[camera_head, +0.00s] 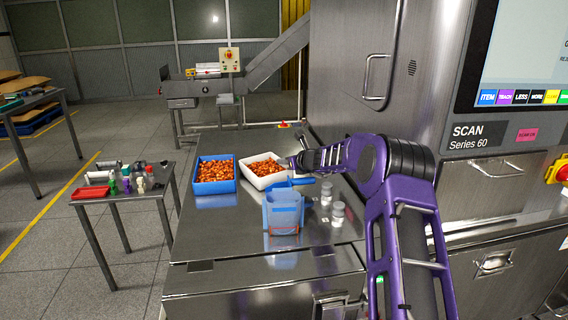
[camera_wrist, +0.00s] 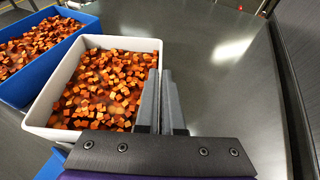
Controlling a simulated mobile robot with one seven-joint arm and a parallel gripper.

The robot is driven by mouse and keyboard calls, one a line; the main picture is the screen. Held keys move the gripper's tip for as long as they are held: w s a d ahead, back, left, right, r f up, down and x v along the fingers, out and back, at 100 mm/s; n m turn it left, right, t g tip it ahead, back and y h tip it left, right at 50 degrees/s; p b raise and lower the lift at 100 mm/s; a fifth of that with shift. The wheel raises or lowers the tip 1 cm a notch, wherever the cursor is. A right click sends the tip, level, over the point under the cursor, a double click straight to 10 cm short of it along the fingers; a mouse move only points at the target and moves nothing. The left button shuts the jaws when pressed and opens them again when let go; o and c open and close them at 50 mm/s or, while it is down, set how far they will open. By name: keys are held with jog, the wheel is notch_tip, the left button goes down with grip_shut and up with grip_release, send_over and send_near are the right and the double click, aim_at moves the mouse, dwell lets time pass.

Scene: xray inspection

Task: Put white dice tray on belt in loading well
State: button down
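The white dice tray (camera_head: 247,176) is full of orange and brown dice and rests on or just above the steel table, right of a blue dice tray (camera_head: 215,188). It also shows in the wrist view (camera_wrist: 37,118), level-looking. My gripper (camera_head: 286,163) is at the tray's right side. In the wrist view its two fingers (camera_wrist: 161,75) are close together at the tray's right wall, one on each side, and look shut on it. The fingers hide part of that wall. I cannot make out the belt in the loading well.
A translucent blue tub (camera_head: 283,212) and small clear jars (camera_head: 338,213) stand nearer on the steel table (camera_head: 225,241). The scanner (camera_head: 372,60) stands at the right. A small side table (camera_head: 100,198) with bottles and a red tray is at the left. Bare steel lies right of the tray.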

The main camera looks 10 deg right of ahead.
jog(key=shift+f, duration=0.1)
jog(key=c, duration=1)
grip_release()
jog(key=shift+c, duration=0.2)
